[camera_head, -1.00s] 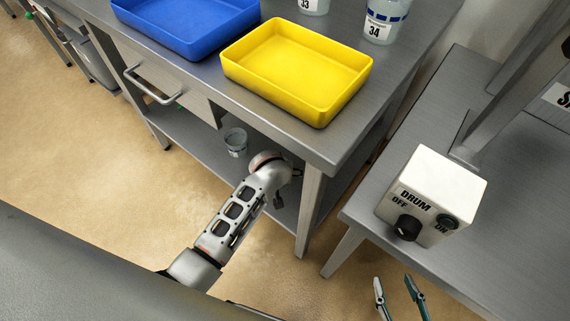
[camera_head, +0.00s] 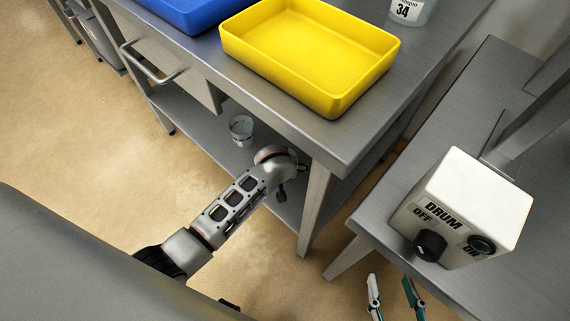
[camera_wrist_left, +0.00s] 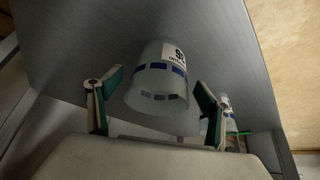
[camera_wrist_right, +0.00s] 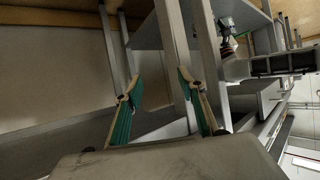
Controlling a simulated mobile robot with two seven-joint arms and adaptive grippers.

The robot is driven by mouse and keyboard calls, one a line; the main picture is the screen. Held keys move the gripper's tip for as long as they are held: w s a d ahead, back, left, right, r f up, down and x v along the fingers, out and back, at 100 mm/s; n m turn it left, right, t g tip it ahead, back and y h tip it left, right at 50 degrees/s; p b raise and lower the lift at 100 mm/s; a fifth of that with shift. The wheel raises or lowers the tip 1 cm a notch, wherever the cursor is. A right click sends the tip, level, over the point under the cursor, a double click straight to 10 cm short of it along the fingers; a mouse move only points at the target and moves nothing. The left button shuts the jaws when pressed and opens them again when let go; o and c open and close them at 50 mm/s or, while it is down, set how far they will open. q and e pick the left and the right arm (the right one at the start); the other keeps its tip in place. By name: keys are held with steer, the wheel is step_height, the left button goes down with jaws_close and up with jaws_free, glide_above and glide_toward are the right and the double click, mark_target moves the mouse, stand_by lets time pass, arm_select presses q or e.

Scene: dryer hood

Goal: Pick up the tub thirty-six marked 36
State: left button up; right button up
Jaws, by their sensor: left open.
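In the left wrist view a translucent tub with blue bands (camera_wrist_left: 160,88) stands on a grey shelf between the fingers of my left gripper (camera_wrist_left: 157,78). The gripper is open, with gaps beside the tub. Its white label is only partly visible, so I cannot read the number. In the head view a small tub (camera_head: 241,128) stands on the lower shelf beside my left arm; its marking is not readable. My left gripper is hidden under the table there. My right gripper (camera_head: 392,284) is open and empty at the bottom of the head view, also in the right wrist view (camera_wrist_right: 161,84).
A yellow tray (camera_head: 310,60) and blue tray (camera_head: 190,12) sit on the steel table (camera_head: 290,130) above the shelf (camera_head: 195,125). Tub 34 (camera_head: 408,12) stands behind. A white DRUM switch box (camera_head: 475,195) is on the right bench. A table leg (camera_head: 316,205) stands near my left arm.

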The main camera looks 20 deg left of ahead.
arm_select(q)
steer(key=c, duration=1.2)
